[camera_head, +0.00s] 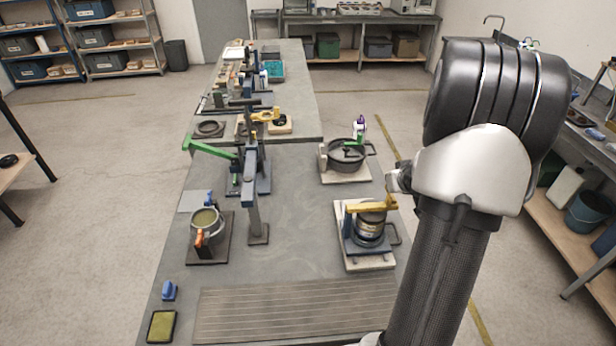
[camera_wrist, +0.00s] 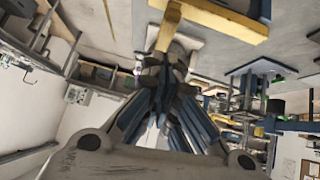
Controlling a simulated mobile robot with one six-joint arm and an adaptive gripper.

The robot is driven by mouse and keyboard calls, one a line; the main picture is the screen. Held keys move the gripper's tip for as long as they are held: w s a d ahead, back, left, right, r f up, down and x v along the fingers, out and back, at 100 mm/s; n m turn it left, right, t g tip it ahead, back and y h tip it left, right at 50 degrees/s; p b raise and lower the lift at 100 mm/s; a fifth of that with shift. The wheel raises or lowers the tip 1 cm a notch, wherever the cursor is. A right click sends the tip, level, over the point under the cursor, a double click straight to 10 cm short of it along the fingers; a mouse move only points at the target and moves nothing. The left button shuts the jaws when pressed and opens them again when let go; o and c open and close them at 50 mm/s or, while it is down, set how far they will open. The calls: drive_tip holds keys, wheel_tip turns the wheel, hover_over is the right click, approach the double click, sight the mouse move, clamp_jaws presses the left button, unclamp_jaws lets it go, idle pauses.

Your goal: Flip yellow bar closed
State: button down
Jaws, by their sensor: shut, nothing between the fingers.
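A yellow bar (camera_head: 370,207) lies roughly level across the top of a dark round canister (camera_head: 369,229). The canister sits in a blue frame on a pale base plate (camera_head: 378,263) at the right side of the bench. The bar also shows large at the top of the wrist view (camera_wrist: 222,20), with a yellow arm (camera_wrist: 168,28) reaching toward my fingers. My gripper (camera_head: 393,182) is shut and empty, just above and beside the right end of the bar. In the wrist view its fingertips (camera_wrist: 165,70) are together near that yellow arm; I cannot tell whether they touch it.
A blue post fixture with a green lever (camera_head: 210,149) stands at mid-bench, and a pot with an orange handle (camera_head: 206,222) at left. Another yellow lever (camera_head: 265,115) is farther back. The slatted front mat (camera_head: 295,307) is clear.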

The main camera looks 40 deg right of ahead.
drive_tip(key=shift+s+d+f, duration=0.4)
drive_tip(key=shift+d+f, duration=0.1)
drive_tip(key=shift+f, duration=0.25)
drive_tip(key=shift+f, duration=0.1)
